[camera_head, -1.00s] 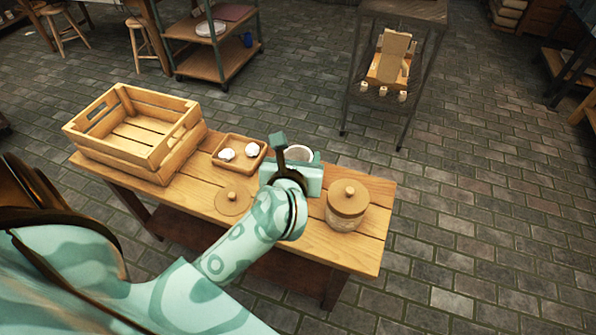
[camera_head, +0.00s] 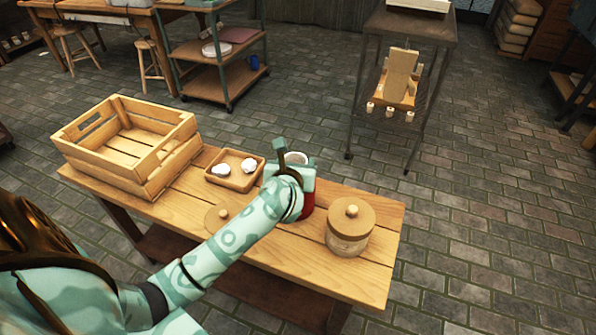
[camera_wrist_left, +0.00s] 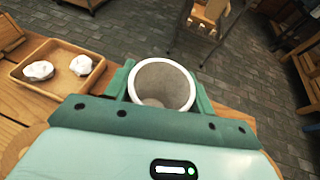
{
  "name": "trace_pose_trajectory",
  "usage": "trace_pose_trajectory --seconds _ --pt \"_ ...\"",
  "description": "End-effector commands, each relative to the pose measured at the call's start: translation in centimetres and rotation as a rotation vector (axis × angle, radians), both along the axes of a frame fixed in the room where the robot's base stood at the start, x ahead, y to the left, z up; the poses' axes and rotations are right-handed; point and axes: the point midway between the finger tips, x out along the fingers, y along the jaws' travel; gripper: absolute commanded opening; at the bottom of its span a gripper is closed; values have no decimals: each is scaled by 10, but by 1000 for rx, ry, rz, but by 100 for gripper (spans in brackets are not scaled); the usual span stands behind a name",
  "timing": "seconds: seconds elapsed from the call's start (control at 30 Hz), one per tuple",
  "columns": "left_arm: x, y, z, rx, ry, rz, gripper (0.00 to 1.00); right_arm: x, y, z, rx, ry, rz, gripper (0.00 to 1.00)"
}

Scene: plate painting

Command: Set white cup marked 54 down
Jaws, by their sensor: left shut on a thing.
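The white cup (camera_head: 298,158) is held upright between the fingers of my left gripper (camera_head: 294,170), above or at the wooden table's (camera_head: 372,262) back edge. In the left wrist view I look into the open, empty-looking cup (camera_wrist_left: 162,84), with a green finger on each side of it. The cup's lower part and any number on it are hidden, so I cannot tell whether its base touches the table. My right gripper is not in view.
A wooden tray (camera_head: 212,184) with two white lumps stands left of the gripper, with a crate (camera_head: 150,180) beyond it. A lidded jar (camera_head: 348,240) stands to the right. A round wooden lid (camera_head: 215,218) and a partly hidden red thing (camera_head: 307,204) are close to my arm.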

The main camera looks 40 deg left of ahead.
Motion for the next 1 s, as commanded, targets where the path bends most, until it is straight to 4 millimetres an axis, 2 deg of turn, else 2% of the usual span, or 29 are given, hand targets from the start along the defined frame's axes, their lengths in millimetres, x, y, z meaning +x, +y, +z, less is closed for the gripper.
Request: trace_pose_trajectory --seconds 0.03,0.1,0.33,0.83,0.87,0.9,0.93,1.0 --pt "0 0 -18 1 8 -1 26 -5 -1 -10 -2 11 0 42" --pt "0 -1 -23 1 5 0 26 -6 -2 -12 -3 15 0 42" --pt "0 -1 -18 1 0 0 26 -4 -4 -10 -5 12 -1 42" --pt "-1 -1 -30 0 1 -1 26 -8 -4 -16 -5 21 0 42" --pt "-1 -1 -31 0 3 0 60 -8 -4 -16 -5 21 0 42" --pt "-1 -1 -31 0 3 0 71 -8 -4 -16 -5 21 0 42" --pt "-1 -1 -31 0 3 0 76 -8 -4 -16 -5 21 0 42" --pt "-1 -1 -31 -1 4 -1 76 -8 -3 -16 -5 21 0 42"
